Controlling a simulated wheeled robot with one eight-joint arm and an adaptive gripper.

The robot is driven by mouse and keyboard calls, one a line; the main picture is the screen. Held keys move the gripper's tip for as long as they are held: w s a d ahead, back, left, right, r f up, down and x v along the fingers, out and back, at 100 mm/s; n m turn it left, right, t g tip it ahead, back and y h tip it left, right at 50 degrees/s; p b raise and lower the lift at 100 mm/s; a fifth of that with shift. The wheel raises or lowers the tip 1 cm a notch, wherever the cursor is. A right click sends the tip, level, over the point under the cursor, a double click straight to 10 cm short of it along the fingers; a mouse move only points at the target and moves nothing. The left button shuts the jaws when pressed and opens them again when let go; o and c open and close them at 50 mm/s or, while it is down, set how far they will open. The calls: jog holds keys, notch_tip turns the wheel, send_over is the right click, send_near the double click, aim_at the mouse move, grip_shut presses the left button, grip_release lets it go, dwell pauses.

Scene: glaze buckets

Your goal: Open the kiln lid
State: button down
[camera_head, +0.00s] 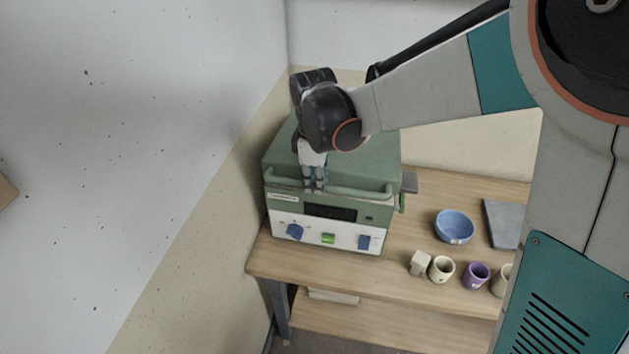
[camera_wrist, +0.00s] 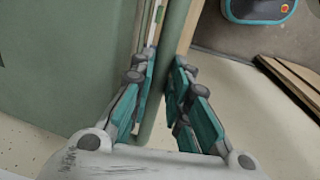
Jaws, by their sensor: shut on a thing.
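The kiln (camera_head: 328,237) is a green box with a white control panel, standing on the wooden table. Its green lid (camera_head: 362,165) lies down on the body and looks shut. A green handle bar (camera_head: 352,191) runs along the lid's front edge. My gripper (camera_head: 314,188) reaches down from above and is shut on the left part of this bar. In the wrist view the handle bar (camera_wrist: 154,112) passes between the two teal fingers of my gripper (camera_wrist: 164,75). The lid's green face (camera_wrist: 65,60) fills the left there. My arm hides part of the lid's top in the head view.
The table (camera_head: 400,292) holds a blue bowl (camera_head: 454,227), a purple cup (camera_head: 476,275), a cream cup (camera_head: 441,269), a small pale block (camera_head: 420,263) and a grey slab (camera_head: 502,224) right of the kiln. A wall stands close to the left.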

jog(key=w+d+r+g+p, duration=0.1)
jog(key=w+r+p, duration=0.4)
jog(key=r, duration=0.5)
jog(key=w+d+r+g+p, duration=0.15)
jog(key=w+r+p, duration=0.25)
jog(key=r, duration=0.5)
jog(key=w+d+r+p, duration=0.2)
jog(key=w+r+p, duration=0.1)
jog(key=w, duration=0.3)
jog(key=w+d+r+p, duration=0.2)
jog(key=w+r+p, duration=0.1)
jog(key=w+r, duration=0.2)
jog(key=shift+w+r+t, duration=0.3)
jog(key=shift+w+t, duration=0.15)
jog(key=shift+w, duration=0.5)
jog(key=c, duration=1.6)
grip_release()
jog(key=shift+c, duration=0.2)
jog(key=shift+o, duration=0.5)
jog(key=shift+w+f, duration=0.2)
jog(key=shift+w, duration=0.15)
jog(key=shift+s+r, duration=0.15)
jog(key=shift+r, duration=0.05)
